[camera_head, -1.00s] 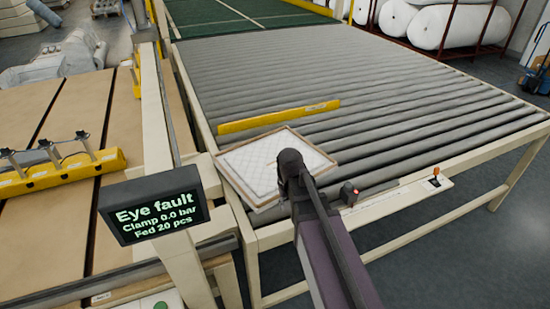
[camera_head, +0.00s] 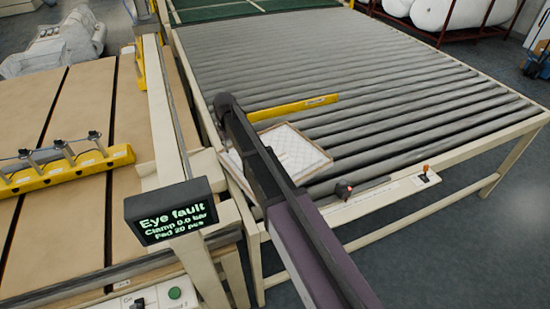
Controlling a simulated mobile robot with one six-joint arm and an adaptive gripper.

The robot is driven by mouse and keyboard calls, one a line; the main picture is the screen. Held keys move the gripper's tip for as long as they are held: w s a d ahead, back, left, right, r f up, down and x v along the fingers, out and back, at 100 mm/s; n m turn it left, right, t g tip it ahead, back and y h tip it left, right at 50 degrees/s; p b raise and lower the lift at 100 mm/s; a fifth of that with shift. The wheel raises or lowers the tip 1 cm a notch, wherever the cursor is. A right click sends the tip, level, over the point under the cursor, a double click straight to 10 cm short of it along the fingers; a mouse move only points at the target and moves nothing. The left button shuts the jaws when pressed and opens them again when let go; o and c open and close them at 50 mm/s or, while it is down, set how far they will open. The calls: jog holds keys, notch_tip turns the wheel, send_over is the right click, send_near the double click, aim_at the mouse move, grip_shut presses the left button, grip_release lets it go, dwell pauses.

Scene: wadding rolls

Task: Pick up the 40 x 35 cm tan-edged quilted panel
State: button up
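The white quilted panel with a tan edge (camera_head: 298,149) lies flat on the near left corner of the roller table (camera_head: 440,128), in front of a yellow bar (camera_head: 292,108). My dark arm crosses over the panel in the picture and hides its middle and part of its left side. A strip of its left side shows to the left of the arm. My gripper cannot be made out; the arm links hide it or it is out of the picture.
A display reading "Eye fault" (camera_head: 170,212) stands at the near left on a beige frame. The rollers to the right of the panel are clear.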

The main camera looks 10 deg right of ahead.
jog(key=shift+f, duration=0.1)
jog(key=b, duration=0.9)
send_over(236, 174)
notch_tip(236, 174, down, 8)
jog(key=shift+a+f, duration=0.15)
jog(key=shift+f, duration=0.1)
jog(key=shift+f, duration=0.15)
notch_tip(236, 174, down, 5)
jog(key=b, duration=0.5)
jog(key=shift+s, duration=0.1)
dwell(0.8)
grip_shut()
